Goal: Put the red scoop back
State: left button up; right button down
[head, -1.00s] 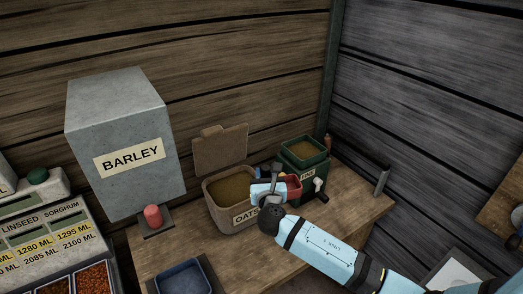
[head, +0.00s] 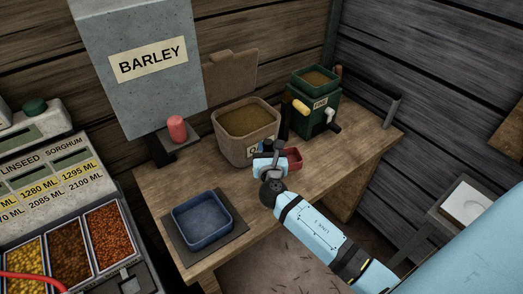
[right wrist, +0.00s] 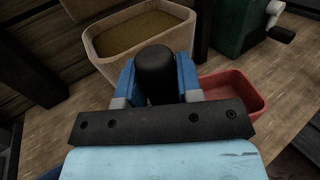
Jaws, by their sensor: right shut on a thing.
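The red scoop (head: 293,158) has an open box-shaped bowl. In the right wrist view its bowl (right wrist: 238,88) shows to the right of my fingers and looks empty. My right gripper (head: 268,150) is shut on a black rounded grip, seen between the blue fingers in the right wrist view (right wrist: 157,75); it appears to be the scoop's handle. The scoop is in front of the oats bin (head: 229,146), whose lid is up and which holds grain. The gripper hides part of the bin's label. Whether the scoop touches the table I cannot tell. My left gripper is out of view.
A green mill (head: 306,113) with a crank stands behind on the wooden table (head: 180,185). A blue tray (head: 202,219) sits on a dark plate at front left. The grey barley dispenser (head: 140,80) stands at back left, by a red knob (head: 177,128). Grain compartments are at far left.

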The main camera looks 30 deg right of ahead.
jog(key=f, duration=0.1)
jog(key=d+f, duration=0.1)
jog(key=f, duration=0.1)
jog(key=shift+w+d+m+g+h, duration=0.15)
jog(key=shift+w+m+g+h, duration=0.15)
jog(key=shift+h, duration=0.1)
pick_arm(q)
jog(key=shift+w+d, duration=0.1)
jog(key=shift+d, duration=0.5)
pick_arm(e)
notch_tip(320, 180, down, 5)
jog(key=b, duration=0.4)
jog(key=shift+f, duration=0.5)
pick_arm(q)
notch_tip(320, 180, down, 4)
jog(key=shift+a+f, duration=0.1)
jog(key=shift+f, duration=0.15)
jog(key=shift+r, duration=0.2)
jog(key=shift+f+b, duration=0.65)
pick_arm(e)
jog(key=shift+f, duration=0.5)
